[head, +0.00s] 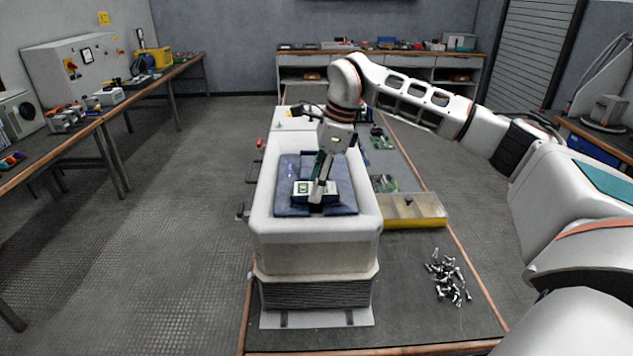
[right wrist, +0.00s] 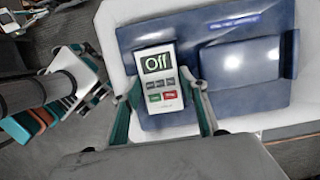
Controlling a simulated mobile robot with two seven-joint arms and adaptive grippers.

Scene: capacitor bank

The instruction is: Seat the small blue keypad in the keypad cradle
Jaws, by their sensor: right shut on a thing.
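The keypad (right wrist: 161,82) has a pale face with a screen reading "Off", grey buttons, and a green and a red button. It also shows in the head view (head: 302,187). My right gripper (right wrist: 160,88) has a finger on each side of the keypad and is shut on it; in the head view the gripper (head: 318,190) comes down from above. The keypad is over the blue panel (right wrist: 215,20) on top of the white machine. I cannot tell whether it touches the panel. I cannot clearly make out the cradle. My left gripper is not in view.
A raised blue block (right wrist: 240,66) stands on the panel beside the keypad. The white machine (head: 315,252) stands on a long bench. Right of it are a clear-lidded yellow box (head: 412,209), green circuit boards (head: 384,183) and loose metal parts (head: 449,279).

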